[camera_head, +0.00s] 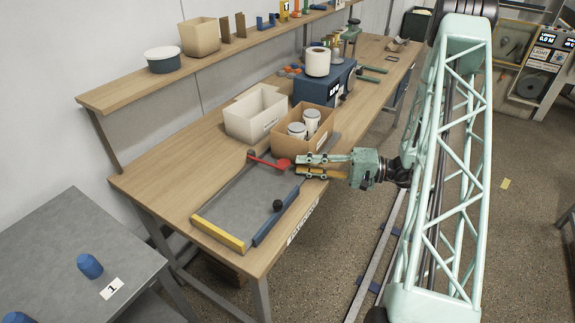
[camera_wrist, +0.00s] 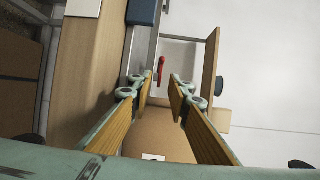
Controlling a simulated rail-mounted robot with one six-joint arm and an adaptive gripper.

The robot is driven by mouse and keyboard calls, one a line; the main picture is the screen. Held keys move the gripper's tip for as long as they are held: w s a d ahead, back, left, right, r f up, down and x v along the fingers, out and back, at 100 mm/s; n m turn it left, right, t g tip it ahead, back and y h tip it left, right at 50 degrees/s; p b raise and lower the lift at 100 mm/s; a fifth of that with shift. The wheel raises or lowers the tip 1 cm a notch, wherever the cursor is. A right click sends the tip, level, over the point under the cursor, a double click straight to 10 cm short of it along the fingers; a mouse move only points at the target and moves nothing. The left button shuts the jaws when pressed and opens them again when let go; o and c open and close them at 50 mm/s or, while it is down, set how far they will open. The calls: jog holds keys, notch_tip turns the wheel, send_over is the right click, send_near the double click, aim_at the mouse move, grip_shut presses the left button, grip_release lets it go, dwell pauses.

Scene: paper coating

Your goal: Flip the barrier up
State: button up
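A red bar (camera_head: 270,162) with a rounded end lies along the far edge of the grey work plate (camera_head: 238,200) on the bench. In the wrist view the red bar (camera_wrist: 161,70) shows end-on, beyond and between my fingertips. I cannot tell whether the fingers touch the bar.
A yellow strip (camera_head: 217,233) and a blue strip (camera_head: 272,224) edge the plate; a black knob (camera_head: 277,205) is by the blue one. A cardboard box (camera_head: 318,148) with white cans stands just behind my gripper, beside a white bin (camera_head: 250,120). A shelf (camera_head: 130,93) runs along the wall.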

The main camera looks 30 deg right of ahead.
aim_at(287, 163)
jog(key=shift+x, duration=2.95)
grip_shut()
